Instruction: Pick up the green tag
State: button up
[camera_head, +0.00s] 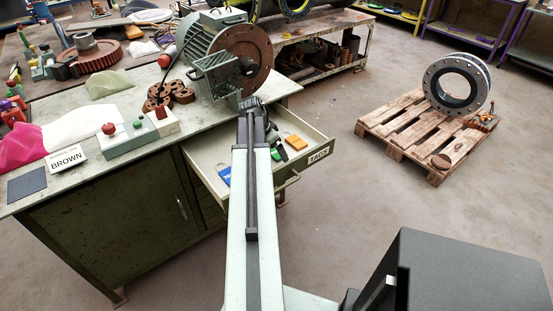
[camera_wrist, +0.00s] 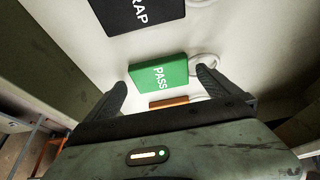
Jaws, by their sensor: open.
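The green tag (camera_wrist: 158,77), marked PASS, lies flat on the pale floor of the open drawer in the wrist view. In the head view the green tag (camera_head: 277,153) shows just right of my arm, partly hidden. My gripper (camera_wrist: 163,84) is open, with one finger on each side of the green tag in the wrist view and nothing held. Whether the fingers are level with the tag or above it I cannot tell. In the head view my gripper (camera_head: 253,103) is seen from behind over the drawer; its fingertips are hidden.
The drawer (camera_head: 318,155), labelled TAGS, also holds a blue tag (camera_head: 224,175), an orange tag (camera_head: 295,142) and a black tag (camera_wrist: 140,12) ending in "RAP". The motor (camera_head: 225,55) stands on the bench behind. A pallet (camera_head: 405,135) stands on the floor at right.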

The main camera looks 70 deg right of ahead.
aim_at(275, 153)
jog(key=shift+d+f, duration=0.1)
jog(key=shift+f, duration=0.1)
jog(key=c, duration=1.4)
notch_tip(275, 153, up, 10)
jog(key=p, duration=1)
jog(key=shift+s+r+p, duration=0.15)
jog(key=shift+p, duration=0.2)
